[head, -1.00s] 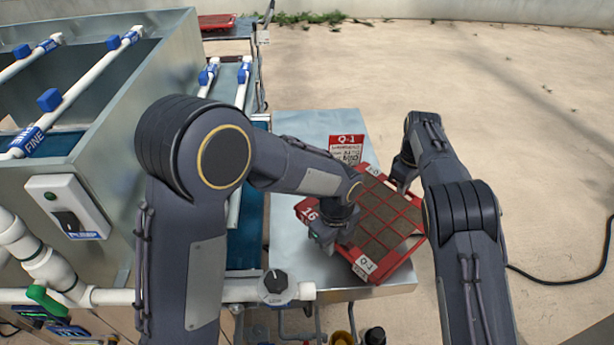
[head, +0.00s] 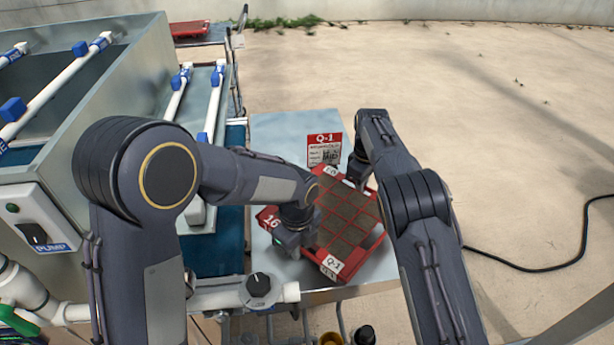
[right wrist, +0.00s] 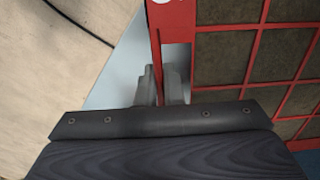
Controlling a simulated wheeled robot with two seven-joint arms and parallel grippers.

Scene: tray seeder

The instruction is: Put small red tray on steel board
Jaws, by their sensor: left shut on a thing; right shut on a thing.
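The small red tray (head: 338,222), a red frame with brown soil-filled cells and white Q-1 labels, is over the right part of the steel board (head: 283,136). I cannot tell whether it touches the board. My left gripper (head: 292,245) is shut on the tray's left side. My right gripper (head: 354,180) is shut on its far right side; its arm hides part of the tray. In the right wrist view, the right gripper (right wrist: 160,88) pinches the tray's red rim (right wrist: 155,50), with soil cells to the right.
A red piece marked 16 (head: 268,218) shows beside my left gripper. A red-and-white Q-1 card (head: 324,150) stands at the tray's far side. The steel seeder (head: 85,125) with white pipes is on the left. A black cable (head: 540,268) crosses the open floor at right.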

